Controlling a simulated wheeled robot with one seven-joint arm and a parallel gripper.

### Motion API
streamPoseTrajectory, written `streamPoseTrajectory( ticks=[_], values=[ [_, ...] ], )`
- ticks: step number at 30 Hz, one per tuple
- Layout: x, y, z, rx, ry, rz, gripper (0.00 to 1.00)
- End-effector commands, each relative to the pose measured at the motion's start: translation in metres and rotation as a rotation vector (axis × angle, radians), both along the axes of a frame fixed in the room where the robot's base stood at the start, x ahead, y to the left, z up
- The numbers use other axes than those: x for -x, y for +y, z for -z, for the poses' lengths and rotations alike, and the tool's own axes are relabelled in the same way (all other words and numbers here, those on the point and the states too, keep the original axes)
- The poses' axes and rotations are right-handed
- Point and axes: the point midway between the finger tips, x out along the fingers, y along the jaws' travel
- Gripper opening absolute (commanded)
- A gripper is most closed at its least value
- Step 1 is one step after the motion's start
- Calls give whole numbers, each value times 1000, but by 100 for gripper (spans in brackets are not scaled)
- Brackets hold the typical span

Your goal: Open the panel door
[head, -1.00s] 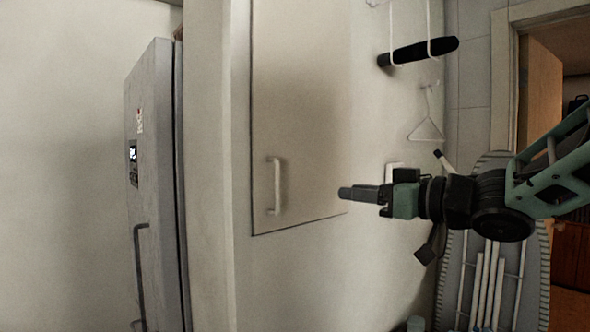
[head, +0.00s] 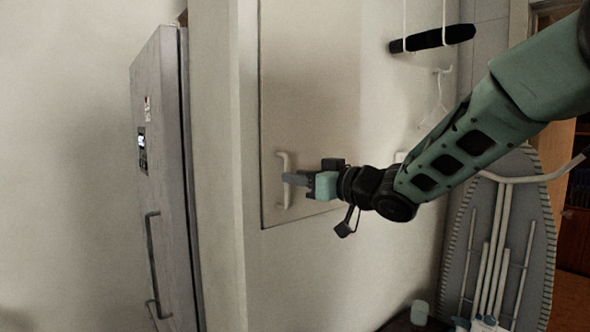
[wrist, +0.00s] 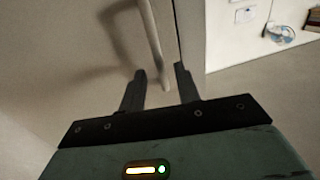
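The panel door (head: 310,110) is a flat, pale panel in the wall and looks closed in the head view. Its white vertical bar handle (head: 281,165) is near the panel's left edge. My gripper (head: 288,179) is at the lower half of the handle, coming from the right. In the wrist view, the gripper fingers (wrist: 160,74) are apart, and the handle (wrist: 150,35) runs down toward the gap between their tips. I cannot tell whether the handle is inside the gap or just beyond it. The fingers hide part of the handle in the head view.
A grey fridge (head: 160,180) with a long handle stands at the left, beside a wall edge (head: 215,150). An ironing board (head: 540,230) leans at the right. A black rolled object (head: 432,39) and a hanger (head: 438,100) hang on the wall.

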Motion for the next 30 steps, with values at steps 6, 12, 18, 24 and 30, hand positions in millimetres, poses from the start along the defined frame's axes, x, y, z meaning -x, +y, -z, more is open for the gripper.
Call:
streamPoseTrajectory(
  ticks=[6, 12, 18, 24, 30],
  values=[
    [-11, 11, -1, 1, -1, 0, 32],
    [-12, 12, 0, 1, -1, 1, 32],
    [-12, 12, 0, 0, 0, 1, 0],
    [-12, 12, 0, 0, 0, -1, 0],
    [-11, 11, -1, 0, 1, -34, 0]
  ],
)
